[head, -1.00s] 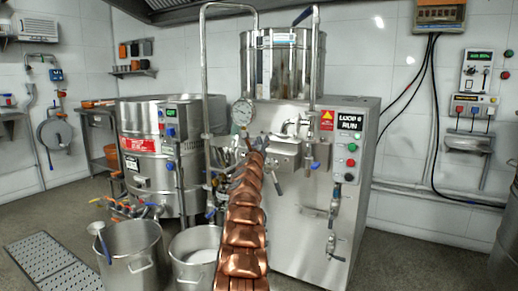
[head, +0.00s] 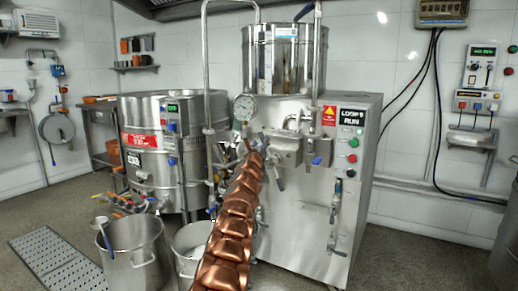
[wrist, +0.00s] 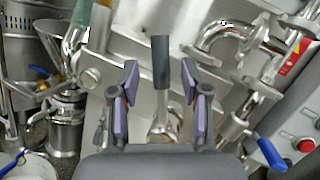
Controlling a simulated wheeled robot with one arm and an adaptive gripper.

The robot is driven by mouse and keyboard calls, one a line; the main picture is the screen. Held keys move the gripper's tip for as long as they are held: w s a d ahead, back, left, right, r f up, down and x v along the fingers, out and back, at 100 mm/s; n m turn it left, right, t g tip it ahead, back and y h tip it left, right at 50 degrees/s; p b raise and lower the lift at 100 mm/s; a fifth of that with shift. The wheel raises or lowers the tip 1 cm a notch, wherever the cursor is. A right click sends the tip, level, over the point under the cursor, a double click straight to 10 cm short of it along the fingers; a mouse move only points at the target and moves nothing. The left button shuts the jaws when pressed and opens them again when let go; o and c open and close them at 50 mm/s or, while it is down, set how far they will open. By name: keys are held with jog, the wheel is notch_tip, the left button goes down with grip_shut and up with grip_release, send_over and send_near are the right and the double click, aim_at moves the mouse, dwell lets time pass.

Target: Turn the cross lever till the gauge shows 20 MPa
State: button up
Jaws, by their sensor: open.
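The round white pressure gauge (head: 244,107) is on the left front of the steel mill; its needle is too small to read. My gripper (wrist: 160,88) is open, with one purple-padded finger on each side of a lever of the cross lever (wrist: 161,65). This lever has a dark grip and a metal shaft and points up in the wrist view. Its grip stands between the fingers with a gap on both sides. The base of the lever is partly hidden behind my gripper. In the head view, my copper-coloured arm hides much of this area.
The mill (head: 312,235) carries a steel hopper (head: 285,60) and a panel with coloured buttons. A blue-handled valve (wrist: 270,153) is at the lower right of the wrist view. A steel pot (head: 138,255) and a large vat (head: 150,150) stand on the left.

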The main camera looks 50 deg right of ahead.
jog(key=shift+v, duration=1.9)
